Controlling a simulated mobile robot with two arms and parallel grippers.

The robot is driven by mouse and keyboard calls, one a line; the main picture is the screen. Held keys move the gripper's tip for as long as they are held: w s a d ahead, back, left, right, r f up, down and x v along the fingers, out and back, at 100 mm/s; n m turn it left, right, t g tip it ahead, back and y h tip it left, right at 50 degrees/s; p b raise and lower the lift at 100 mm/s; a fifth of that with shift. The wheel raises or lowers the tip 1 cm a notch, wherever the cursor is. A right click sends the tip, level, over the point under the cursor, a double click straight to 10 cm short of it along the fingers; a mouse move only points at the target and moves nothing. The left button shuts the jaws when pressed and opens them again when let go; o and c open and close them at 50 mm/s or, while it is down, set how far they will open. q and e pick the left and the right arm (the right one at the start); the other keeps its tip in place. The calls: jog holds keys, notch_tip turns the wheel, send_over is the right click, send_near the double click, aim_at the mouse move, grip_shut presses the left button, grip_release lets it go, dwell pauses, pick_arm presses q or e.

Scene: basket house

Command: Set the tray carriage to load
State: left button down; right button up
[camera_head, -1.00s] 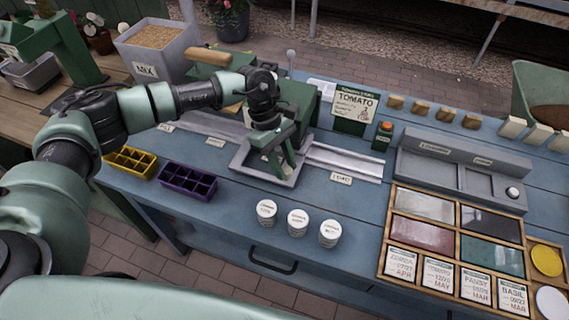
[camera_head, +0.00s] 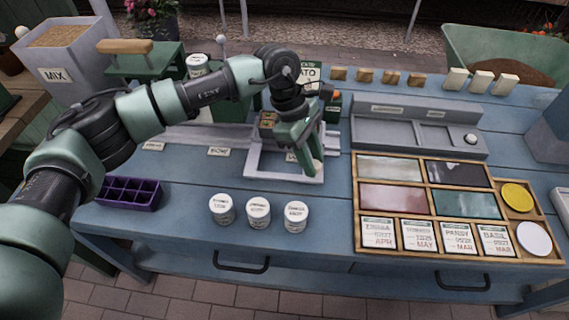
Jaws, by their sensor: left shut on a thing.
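The tray carriage (camera_head: 256,172) is a pale grey frame on a long grey rail (camera_head: 190,134) on the blue bench. It stands at the rail's right part, over the third label (camera_head: 293,156), which is partly hidden. The middle label (camera_head: 218,152) and left label (camera_head: 153,146) lie clear to its left. My left gripper (camera_head: 316,167) points down at the carriage's right side, shut on a small pale part there, seemingly its handle. The fingers hide most of that part. My right gripper is out of view.
A green press (camera_head: 150,63) stands behind the rail on the left. Three white tins (camera_head: 258,211) and a purple cell tray (camera_head: 130,192) stand in front. A wooden seed-packet box (camera_head: 357,215) and a grey stand (camera_head: 375,130) are to the right.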

pick_arm(q)
jog(key=d+b, duration=0.1)
jog(key=d, duration=0.2)
jog(key=shift+d+r, duration=0.1)
jog(key=shift+d, duration=0.05)
jog(key=c, duration=1.1)
grip_release()
jog(key=shift+d, duration=0.2)
jog(key=shift+a+r, duration=0.3)
jog(key=shift+r, duration=0.05)
jog(key=b+v, duration=0.1)
jog(key=v, duration=0.6)
jog(key=shift+d, duration=0.15)
